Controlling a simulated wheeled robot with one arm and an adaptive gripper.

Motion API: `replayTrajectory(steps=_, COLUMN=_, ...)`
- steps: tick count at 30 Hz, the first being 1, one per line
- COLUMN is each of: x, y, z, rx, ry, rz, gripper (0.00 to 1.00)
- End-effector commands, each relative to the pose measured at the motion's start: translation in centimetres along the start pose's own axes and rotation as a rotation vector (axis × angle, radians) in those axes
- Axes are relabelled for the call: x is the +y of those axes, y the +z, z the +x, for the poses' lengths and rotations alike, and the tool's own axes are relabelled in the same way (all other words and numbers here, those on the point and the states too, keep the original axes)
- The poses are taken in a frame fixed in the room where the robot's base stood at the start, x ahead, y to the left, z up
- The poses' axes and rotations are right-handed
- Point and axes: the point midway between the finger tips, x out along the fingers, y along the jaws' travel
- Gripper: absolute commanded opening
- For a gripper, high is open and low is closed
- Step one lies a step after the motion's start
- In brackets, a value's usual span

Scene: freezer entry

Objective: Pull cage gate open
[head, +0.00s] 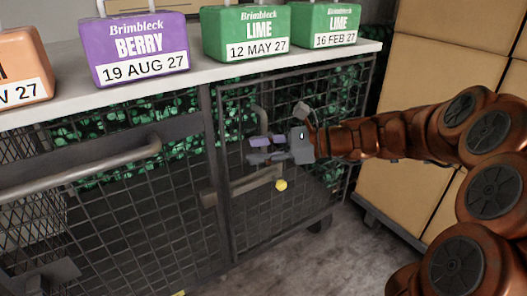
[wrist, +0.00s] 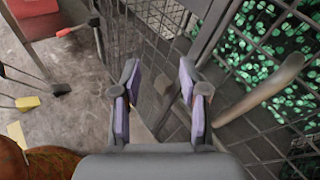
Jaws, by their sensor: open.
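The cage gate (head: 300,215) is a dark wire-mesh panel in a metal frame, below the counter in the head view. It looks shut, flush with the cage front.
The counter (head: 190,85) above carries purple, green and orange labelled tubs. Stacked cartons (head: 430,60) stand at right behind my arm. A rail (head: 80,175) crosses the cage at left. Concrete floor (head: 340,265) in front of the gate looks clear.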

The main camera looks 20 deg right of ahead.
Motion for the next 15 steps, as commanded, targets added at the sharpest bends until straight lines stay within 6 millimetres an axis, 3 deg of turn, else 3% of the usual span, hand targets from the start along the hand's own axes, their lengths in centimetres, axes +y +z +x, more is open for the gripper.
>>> replayTrajectory(steps=1, x=-2.0, y=-2.4, z=-1.0, rx=-0.042, ry=-0.067, rz=0.068, gripper=0.43)
replayTrajectory(steps=6, x=-7.1, y=-4.5, z=-4.6, rx=-0.153, ry=-0.221, rz=0.217, gripper=0.43)
replayTrajectory(steps=11, x=-8.9, y=-5.0, z=-6.0, rx=-0.196, ry=-0.274, rz=0.269, gripper=0.43)
replayTrajectory(steps=15, x=-9.4, y=-4.8, z=-5.0, rx=-0.2, ry=-0.277, rz=0.274, gripper=0.43)
